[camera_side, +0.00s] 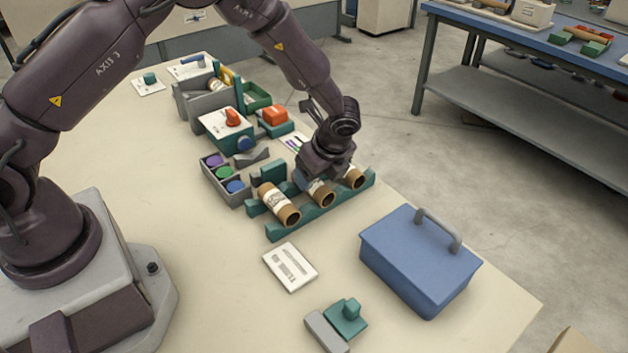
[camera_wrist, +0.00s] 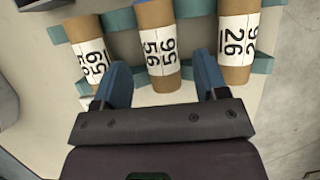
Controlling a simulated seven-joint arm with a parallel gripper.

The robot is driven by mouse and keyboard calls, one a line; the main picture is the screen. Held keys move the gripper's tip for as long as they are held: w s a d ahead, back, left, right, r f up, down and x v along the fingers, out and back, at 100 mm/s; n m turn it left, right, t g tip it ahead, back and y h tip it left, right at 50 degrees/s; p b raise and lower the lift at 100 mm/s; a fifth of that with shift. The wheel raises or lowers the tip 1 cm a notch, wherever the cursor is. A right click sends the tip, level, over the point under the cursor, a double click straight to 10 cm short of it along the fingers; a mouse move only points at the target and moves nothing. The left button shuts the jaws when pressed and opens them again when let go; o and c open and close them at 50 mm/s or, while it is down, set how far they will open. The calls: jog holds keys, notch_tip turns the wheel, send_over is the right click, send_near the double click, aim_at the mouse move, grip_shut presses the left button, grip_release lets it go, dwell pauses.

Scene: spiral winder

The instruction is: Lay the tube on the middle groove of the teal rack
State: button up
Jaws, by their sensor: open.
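The teal rack (camera_side: 318,210) holds three brown cardboard tubes with white number labels, side by side. The middle tube (camera_side: 326,198) lies at the middle groove in the side view and seems to rest there, though my gripper partly hides it. It also shows in the wrist view (camera_wrist: 158,84), lying across the teal rails. My gripper (camera_side: 318,182) is open and low over the rack. In the wrist view my gripper's blue fingers (camera_wrist: 163,82) stand apart, one on each side of the middle tube's near end, with gaps visible.
The left tube (camera_side: 278,203) and right tube (camera_side: 354,178) lie close on either side. A blue lidded box (camera_side: 415,262) stands at the right front. A grey tray of coloured spools (camera_side: 225,178) is left of the rack. A white card (camera_side: 290,267) lies in front.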

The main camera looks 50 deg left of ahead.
jog(key=v, duration=0.9)
jog(key=s+a+r+n+t+h, duration=0.15)
jog(key=s+r+n, duration=0.3)
jog(key=r, duration=0.55)
jog(key=s+a+r+n+t+h, duration=0.1)
jog(key=s+r+n, duration=0.4)
jog(key=s, duration=0.5)
jog(key=s+a+r+n+t+h, duration=0.2)
jog(key=s+r+n, duration=0.3)
jog(key=s+n, duration=0.3)
jog(key=shift+s+r+t, duration=0.25)
jog(key=shift+s+t, duration=0.3)
jog(key=shift+s, duration=0.4)
